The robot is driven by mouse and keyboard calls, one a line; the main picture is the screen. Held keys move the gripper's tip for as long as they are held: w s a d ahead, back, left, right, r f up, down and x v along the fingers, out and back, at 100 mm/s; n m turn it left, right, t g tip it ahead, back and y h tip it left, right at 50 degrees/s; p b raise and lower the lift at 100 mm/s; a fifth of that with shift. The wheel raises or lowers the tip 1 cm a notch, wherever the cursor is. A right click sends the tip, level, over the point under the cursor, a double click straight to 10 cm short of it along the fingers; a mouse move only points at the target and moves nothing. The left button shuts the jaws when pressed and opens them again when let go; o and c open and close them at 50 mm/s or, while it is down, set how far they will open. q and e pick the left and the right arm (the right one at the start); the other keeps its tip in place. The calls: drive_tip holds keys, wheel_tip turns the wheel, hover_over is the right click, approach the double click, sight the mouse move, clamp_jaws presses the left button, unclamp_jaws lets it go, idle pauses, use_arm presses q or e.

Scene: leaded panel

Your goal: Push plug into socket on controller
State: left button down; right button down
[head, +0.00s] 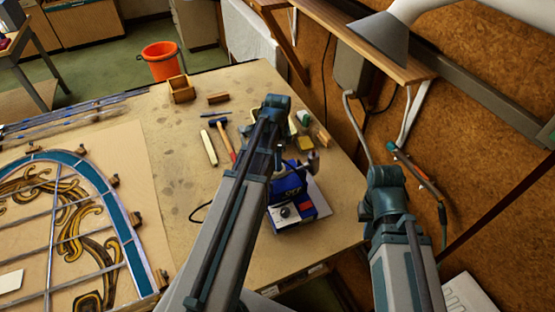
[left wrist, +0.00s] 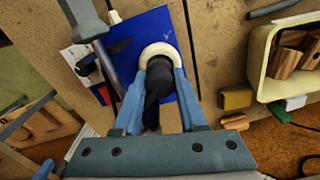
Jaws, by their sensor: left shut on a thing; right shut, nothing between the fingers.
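The controller (head: 289,217) is a blue box with a pale front panel, a dark knob and a red part, on the bench under my left arm. In the left wrist view its blue top (left wrist: 124,44) carries a cream ring (left wrist: 172,52), apparently the socket. My left gripper (left wrist: 160,80) is shut on a black plug (left wrist: 153,105). The plug's far end lies at the ring; I cannot tell whether it is inside it or just above. In the head view my left arm hides the held plug. My right arm shows at right, but its gripper fingers are not visible.
A hammer (head: 222,138) and a pale wood strip (head: 208,148) lie left of my left arm. The leaded panel (head: 62,225) fills the bench's left. In the left wrist view a cream tray (left wrist: 258,62) and yellow block (left wrist: 236,99) lie right. The corkboard wall (head: 470,145) borders the right.

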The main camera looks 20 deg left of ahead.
use_arm(q)
drive_tip(key=shift+f+b, duration=0.45)
drive_tip(key=shift+f, duration=0.15)
drive_tip(key=shift+c, duration=1.9)
unclamp_jaws()
drive_tip(key=shift+r, duration=0.15)
wheel_tip(320, 180, up, 14)
drive_tip(key=p, duration=1.3)
drive_tip(key=shift+f+p, duration=0.2)
drive_tip(key=shift+p, duration=0.2)
drive_tip(key=s+d+f+n+b, duration=0.4)
drive_tip(key=s+d+f+b, duration=0.3)
drive_tip(key=d+f+b, duration=0.2)
drive_tip(key=s+d+f+n+y+b, duration=0.1)
drive_tip(key=s+d+f+n+b, duration=0.2)
drive_tip(key=s+d+f+b, duration=0.3)
drive_tip(key=d+f+b, duration=0.3)
drive_tip(key=d, duration=0.3)
drive_tip(key=shift+s+n, duration=0.4)
